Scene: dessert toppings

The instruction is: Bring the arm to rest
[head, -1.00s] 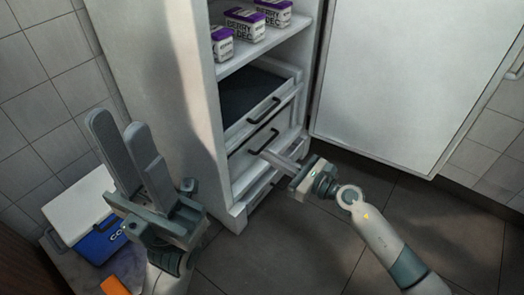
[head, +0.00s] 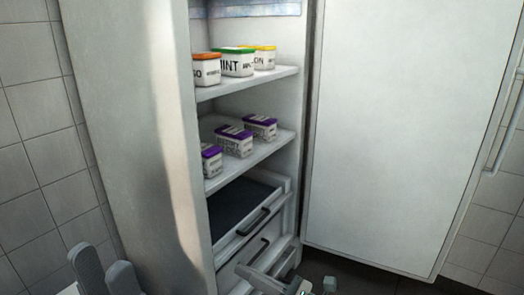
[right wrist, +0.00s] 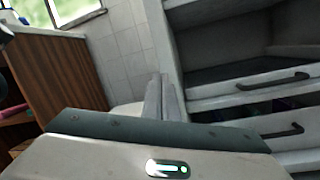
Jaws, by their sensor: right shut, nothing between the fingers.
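My left gripper (head: 103,268) shows only its two fingers at the bottom left of the head view. They stand apart with nothing between them. My right gripper (head: 246,270) is at the bottom middle of the head view, in front of the fridge's lower drawers. In the right wrist view its fingers (right wrist: 163,98) are together and hold nothing. The rest of both arms is mostly out of the head view.
The open fridge (head: 150,130) has tubs with orange, green and yellow lids (head: 237,62) on its upper shelf and purple-lidded tubs (head: 236,139) below. Its door (head: 400,120) stands open at right. A wooden cabinet (right wrist: 70,70) shows in the right wrist view.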

